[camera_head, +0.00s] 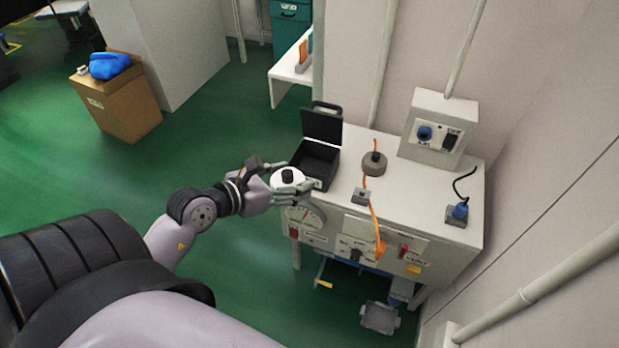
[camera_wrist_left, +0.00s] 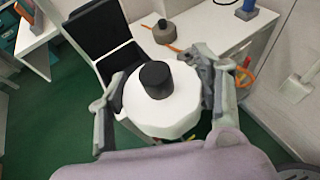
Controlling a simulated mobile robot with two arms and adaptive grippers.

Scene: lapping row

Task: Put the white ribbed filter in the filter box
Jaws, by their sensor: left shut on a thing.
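The white ribbed filter (camera_head: 287,180) is a white round body with a black cap on top. My left gripper (camera_head: 290,184) is shut on it, one finger on each side. In the left wrist view the filter (camera_wrist_left: 163,112) sits upright between the fingers of the gripper (camera_wrist_left: 160,105). The filter box, a black case with its lid raised (camera_head: 322,125), stands open at the left end of the bench top. Its cavity (camera_head: 317,158) looks empty in the part that shows. The held filter is at the box's near left side. My right gripper is not in view.
The white bench (camera_head: 400,178) also bears a grey-brown round piece with an orange cord (camera_head: 374,163), a small grey block (camera_head: 360,196), a blue-topped piece (camera_head: 458,214) and a white control box (camera_head: 437,130). A cardboard box (camera_head: 123,100) stands on the green floor.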

